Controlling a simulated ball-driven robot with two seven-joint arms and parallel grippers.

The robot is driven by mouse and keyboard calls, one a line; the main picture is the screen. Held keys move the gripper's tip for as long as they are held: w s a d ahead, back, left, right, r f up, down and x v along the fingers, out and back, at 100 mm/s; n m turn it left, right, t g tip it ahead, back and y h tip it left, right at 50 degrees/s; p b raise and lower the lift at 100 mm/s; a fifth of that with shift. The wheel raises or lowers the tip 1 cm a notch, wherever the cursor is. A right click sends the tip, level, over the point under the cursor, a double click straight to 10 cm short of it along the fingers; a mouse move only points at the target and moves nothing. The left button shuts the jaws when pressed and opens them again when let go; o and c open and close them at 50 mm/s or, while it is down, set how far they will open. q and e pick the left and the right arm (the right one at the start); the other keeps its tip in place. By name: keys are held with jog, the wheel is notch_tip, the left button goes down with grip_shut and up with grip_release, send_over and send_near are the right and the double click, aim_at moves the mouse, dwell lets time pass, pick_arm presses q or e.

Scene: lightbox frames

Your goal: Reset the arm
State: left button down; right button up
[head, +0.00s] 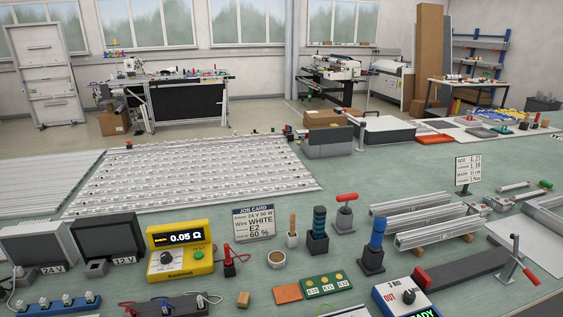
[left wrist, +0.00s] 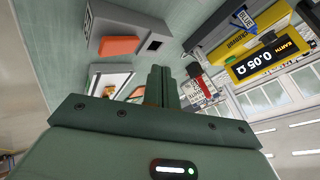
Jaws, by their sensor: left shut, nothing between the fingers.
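My left gripper (left wrist: 160,85) shows in the left wrist view, its two dark green fingers together at the middle of the picture. It is shut with nothing between the fingers and appears clear of the objects beyond it. The wrist view is strongly tilted. Neither arm shows in the head view, and my right gripper is in no view.
A green bench top (head: 350,175) carries a yellow tester (head: 180,250) reading 0.05 Ω, a job card (head: 259,222), a blue-handled tool (head: 375,245), a red-handled lever (head: 520,262) and aluminium profiles (head: 430,222). The tester also shows in the wrist view (left wrist: 262,62). Green bench surface lies bare mid-bench.

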pick_arm(q)
jog(key=s+a+r+n+g+y, duration=0.1)
jog(key=s+a+r+n+y, duration=0.3)
jog(key=s, duration=0.6)
jog(key=s+a+r+n+y, duration=0.1)
jog(key=s+a+y, duration=0.1)
jog(key=s+a, duration=0.6)
jog(key=s+d+f+g+h+b, duration=0.1)
jog(key=s+d+f, duration=0.1)
jog(key=f, duration=0.8)
jog(key=s+d+f+g+h, duration=0.1)
jog(key=s+d+f, duration=0.1)
jog(key=f, duration=0.8)
jog(key=s+d+f+g+h+b, duration=0.1)
jog(key=s+d+f+g, duration=0.15)
jog(key=f, duration=0.75)
jog(key=s+f+n+g+h+b, duration=0.1)
jog(key=s+f+n+g, duration=0.1)
jog(key=s+f, duration=1.2)
jog(key=s+n, duration=0.1)
jog(key=s, duration=0.3)
jog(key=shift+s+a+f+h, duration=0.15)
jog(key=shift+s+f+h, duration=0.05)
jog(key=shift+h, duration=0.1)
